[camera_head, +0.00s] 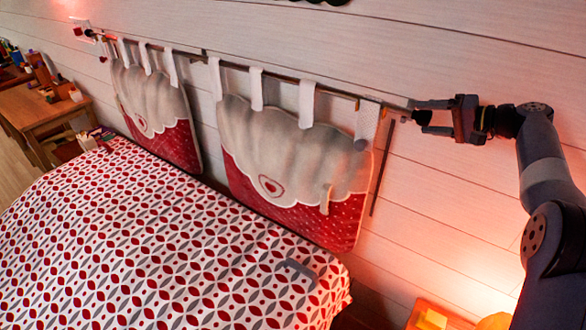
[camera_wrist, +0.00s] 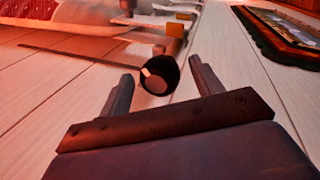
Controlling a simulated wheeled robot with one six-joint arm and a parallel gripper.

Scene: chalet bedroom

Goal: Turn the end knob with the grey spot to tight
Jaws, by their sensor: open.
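The end knob (camera_wrist: 160,74) is a dark round knob with a grey face and a pale mark at its upper left. In the wrist view it sits between the fingertips of my gripper (camera_wrist: 161,68), with a gap on each side. In the head view my gripper (camera_head: 416,110) is open at the right end of the long rod (camera_head: 290,79) on the wall. Two red and grey cushions (camera_head: 280,160) hang from the rod by white loops.
The white plank wall (camera_head: 460,60) lies behind the rod. A bed with a red patterned cover (camera_head: 150,230) is below. A dark thin bar (camera_head: 382,168) stands by the right cushion. A dark-framed thing (camera_wrist: 285,35) is at the upper right of the wrist view.

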